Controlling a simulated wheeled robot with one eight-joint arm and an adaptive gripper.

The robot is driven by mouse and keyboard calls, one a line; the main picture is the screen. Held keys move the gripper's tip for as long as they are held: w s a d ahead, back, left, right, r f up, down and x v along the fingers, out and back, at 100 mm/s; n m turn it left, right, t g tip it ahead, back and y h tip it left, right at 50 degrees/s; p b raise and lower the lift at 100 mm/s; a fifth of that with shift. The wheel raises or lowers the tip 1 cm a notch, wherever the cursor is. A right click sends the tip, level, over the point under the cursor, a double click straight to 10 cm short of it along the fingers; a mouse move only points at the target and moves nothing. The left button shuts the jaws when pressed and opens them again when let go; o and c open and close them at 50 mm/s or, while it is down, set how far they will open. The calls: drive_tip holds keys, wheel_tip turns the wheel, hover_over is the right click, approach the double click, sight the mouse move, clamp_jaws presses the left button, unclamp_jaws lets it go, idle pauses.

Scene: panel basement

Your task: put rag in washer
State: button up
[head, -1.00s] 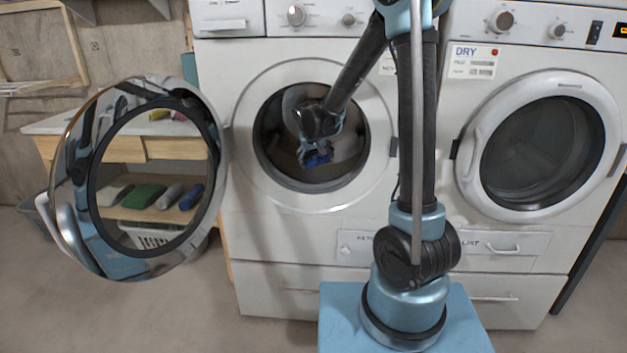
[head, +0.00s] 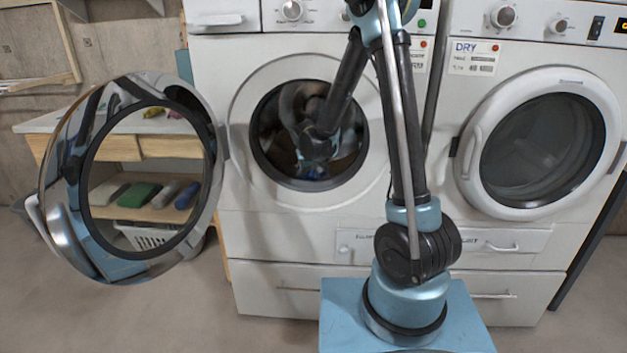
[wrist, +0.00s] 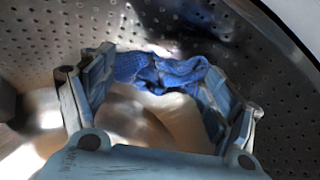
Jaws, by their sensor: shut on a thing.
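The washer (head: 235,215) is the white machine in the middle of the head view. Its round door (head: 60,175) hangs wide open to the left. My arm reaches through the opening, and my gripper (head: 318,168) is inside the drum, small and dark in that view. In the wrist view my gripper (wrist: 155,90) has its fingers on either side of the blue rag (wrist: 160,70) and is shut on it. The rag is bunched and stretches between the fingertips, with the perforated metal drum wall (wrist: 40,40) behind it. In the head view the rag is mostly hidden.
The dryer (head: 545,150), with a DRY label and a shut door, stands to the right. A wooden shelf unit (head: 165,147) with folded cloths stands behind the open washer door, with a white basket (head: 150,237) below. The floor at the front left is clear.

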drive_tip(key=shift+f, duration=1)
drive_tip(key=o, duration=1.2)
drive_tip(key=shift+o, duration=0.2)
drive_tip(key=v, duration=1.2)
